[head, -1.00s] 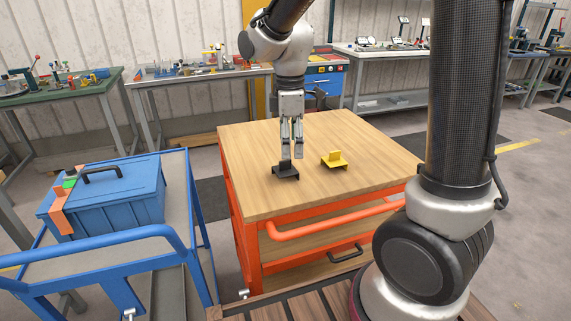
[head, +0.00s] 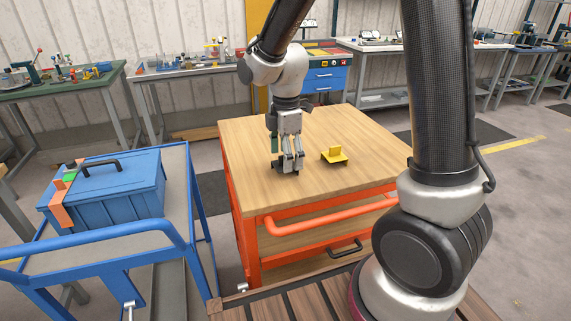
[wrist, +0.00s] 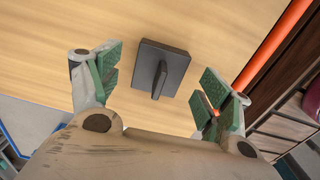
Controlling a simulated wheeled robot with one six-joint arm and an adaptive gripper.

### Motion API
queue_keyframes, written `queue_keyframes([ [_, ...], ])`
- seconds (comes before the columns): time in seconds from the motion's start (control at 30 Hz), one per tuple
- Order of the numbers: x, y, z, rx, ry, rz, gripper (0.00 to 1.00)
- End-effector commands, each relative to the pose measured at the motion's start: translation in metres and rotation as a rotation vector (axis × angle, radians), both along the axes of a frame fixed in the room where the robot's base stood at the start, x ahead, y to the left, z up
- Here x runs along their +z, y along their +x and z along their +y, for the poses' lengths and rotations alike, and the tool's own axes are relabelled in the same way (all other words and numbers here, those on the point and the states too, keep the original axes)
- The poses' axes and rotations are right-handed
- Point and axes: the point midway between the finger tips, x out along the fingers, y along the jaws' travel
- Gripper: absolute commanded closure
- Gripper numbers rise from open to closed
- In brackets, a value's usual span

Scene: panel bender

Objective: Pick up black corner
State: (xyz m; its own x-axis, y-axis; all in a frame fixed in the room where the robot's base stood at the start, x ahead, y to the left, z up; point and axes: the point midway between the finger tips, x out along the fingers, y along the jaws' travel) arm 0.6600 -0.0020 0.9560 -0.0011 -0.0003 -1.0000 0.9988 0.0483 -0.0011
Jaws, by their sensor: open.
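The black corner (wrist: 162,66) lies on the wooden top of the orange cart (head: 345,126). In the wrist view it shows a flat square plate with an upright rib. My gripper (wrist: 160,88) is open, with a green-padded finger to each side of the corner and apart from it. In the head view my gripper (head: 288,168) is low over the cart top and hides most of the corner.
A yellow corner (head: 334,156) stands on the cart top to the right of my gripper. A blue cart (head: 190,170) with a blue toolbox (head: 110,195) stands to the left. An orange handle (head: 330,216) runs along the cart's front. The back of the cart top is clear.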

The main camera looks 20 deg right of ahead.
Motion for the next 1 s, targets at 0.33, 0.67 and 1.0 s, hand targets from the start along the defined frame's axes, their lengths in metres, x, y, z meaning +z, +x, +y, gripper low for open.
queue_keyframes([
  [0.33, -0.0073, 0.0002, 0.0000, -0.001, 0.001, -0.001, 0.27],
  [0.67, -0.0077, -0.0003, -0.0001, -0.001, 0.000, 0.000, 0.67],
  [1.0, -0.0046, -0.0010, -0.0002, -0.002, 0.000, 0.002, 0.71],
])
